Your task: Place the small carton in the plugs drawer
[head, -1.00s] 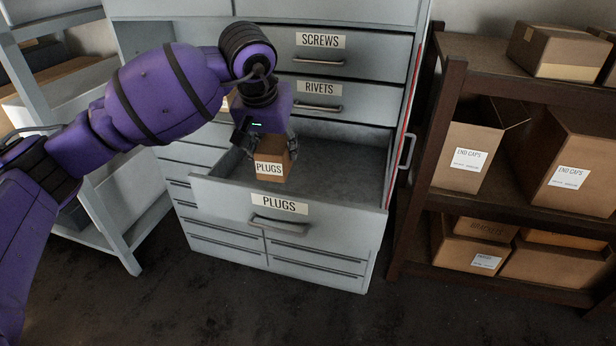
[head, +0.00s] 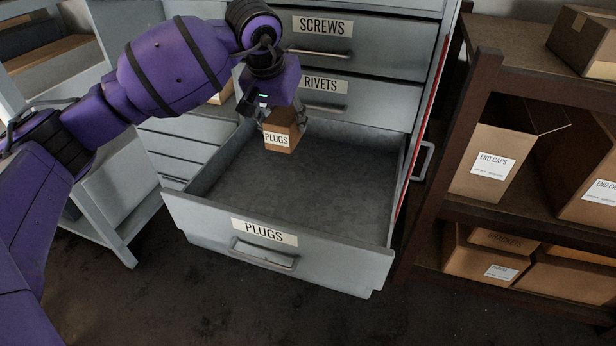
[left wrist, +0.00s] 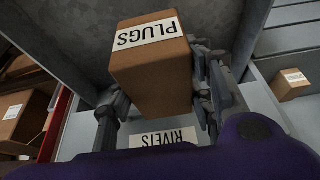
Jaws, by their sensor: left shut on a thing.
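The small brown carton (head: 283,130) has a white PLUGS label. My left gripper (head: 283,118) is shut on it, one finger on each side. The carton is held over the back left part of the open plugs drawer (head: 330,258); I cannot tell how high above its floor it is. In the left wrist view the carton (left wrist: 155,75) fills the middle, between the fingers of the left gripper (left wrist: 160,95). The drawer is pulled out, grey, with a PLUGS label and a handle on its front. Its visible floor is empty. My right gripper is not in view.
The screws drawer (head: 375,48) and rivets drawer (head: 370,100) above are shut. A brown shelf rack (head: 470,110) with cartons (head: 490,160) stands close on the right. A grey rack (head: 105,215) stands on the left. Another small carton (left wrist: 292,85) shows beyond the gripper.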

